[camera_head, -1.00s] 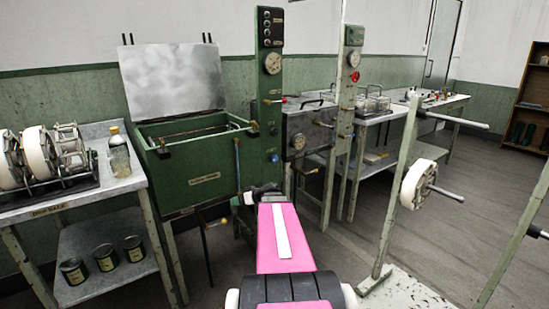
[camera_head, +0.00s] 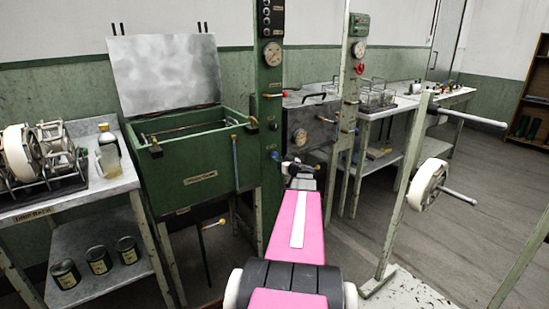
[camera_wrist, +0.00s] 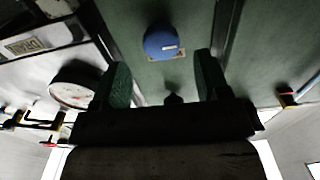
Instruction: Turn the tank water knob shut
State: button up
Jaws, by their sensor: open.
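A round blue knob (camera_wrist: 163,42) with a pale mark sits on a green panel in the wrist view, with a small label at its edge that I cannot read. In the head view a blue knob (camera_head: 275,155) shows low on the tall green column (camera_head: 270,85) beside the green tank (camera_head: 195,180). My gripper (camera_wrist: 163,73) is open, its two green fingers apart on either side of the line to the knob, and it holds nothing. The knob appears just beyond the fingertips; I cannot tell the exact gap. In the head view my gripper (camera_head: 296,168) is small, close to the column.
A pressure gauge (camera_wrist: 75,85) and a lettered plate (camera_wrist: 38,44) show left in the wrist view. A grey steel tank (camera_head: 310,122) stands right of the column. A bench with reels (camera_head: 40,155) is at left, and a post with a white wheel (camera_head: 428,180) at right.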

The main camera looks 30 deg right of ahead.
aim_at(276, 157)
jog(key=w, duration=0.6)
jog(key=shift+a, duration=0.3)
jog(key=c, duration=0.9)
